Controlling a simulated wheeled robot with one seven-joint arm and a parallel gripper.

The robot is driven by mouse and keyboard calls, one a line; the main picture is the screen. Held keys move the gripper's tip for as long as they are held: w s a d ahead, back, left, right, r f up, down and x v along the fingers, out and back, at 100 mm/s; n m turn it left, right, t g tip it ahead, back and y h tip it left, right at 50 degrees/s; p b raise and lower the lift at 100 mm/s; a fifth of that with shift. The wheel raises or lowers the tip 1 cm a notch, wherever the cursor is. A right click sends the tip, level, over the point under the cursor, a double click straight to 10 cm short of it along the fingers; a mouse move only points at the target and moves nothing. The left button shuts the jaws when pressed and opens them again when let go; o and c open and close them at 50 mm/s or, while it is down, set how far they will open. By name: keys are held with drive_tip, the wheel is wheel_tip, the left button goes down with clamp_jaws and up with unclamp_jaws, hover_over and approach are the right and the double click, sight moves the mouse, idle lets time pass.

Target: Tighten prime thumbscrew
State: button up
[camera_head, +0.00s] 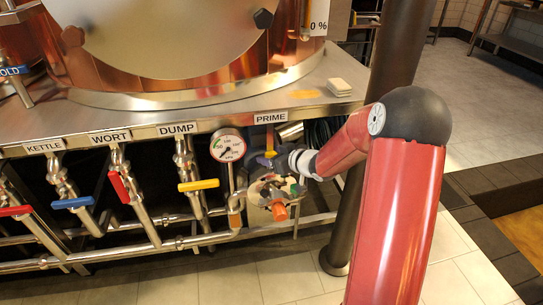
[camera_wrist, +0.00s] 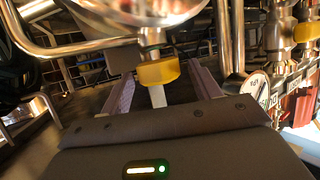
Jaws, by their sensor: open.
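The prime thumbscrew appears to be the yellow knob (camera_wrist: 158,72) under a shiny round metal body in the wrist view. A pale flat piece hangs below it. In the head view a small yellow part (camera_head: 269,153) shows below the PRIME label (camera_head: 270,117). My gripper (camera_wrist: 162,70) is open, with one finger on each side of the yellow knob in the wrist view. I see gaps between the knob and the fingers, but cannot tell the depth between them. In the head view my gripper (camera_head: 264,163) is partly hidden by my wrist.
A pressure gauge (camera_head: 228,145) stands just left of my gripper. An orange knob (camera_head: 279,212) sits below on the pump. Valves with blue, red and yellow handles (camera_head: 198,185) line the left. A dark post (camera_head: 350,215) stands close to my arm.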

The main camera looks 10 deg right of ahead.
drive_tip(key=shift+w+a+f, duration=0.15)
drive_tip(key=shift+w+a, duration=0.05)
drive_tip(key=shift+w, duration=0.15)
drive_tip(key=c, duration=1)
drive_tip(key=shift+o, duration=0.2)
drive_tip(key=shift+f+m+t+h+b, duration=0.2)
drive_tip(key=shift+m+t+h+b, duration=0.15)
drive_tip(key=shift+b, duration=0.6)
drive_tip(key=shift+r+m+h+b, duration=0.2)
drive_tip(key=shift+m+h+b, duration=0.15)
drive_tip(key=shift+h+b, duration=0.35)
drive_tip(key=o, duration=1)
drive_tip(key=shift+c, duration=0.2)
drive_tip(key=p+v, duration=0.1)
drive_tip(key=v, duration=0.7)
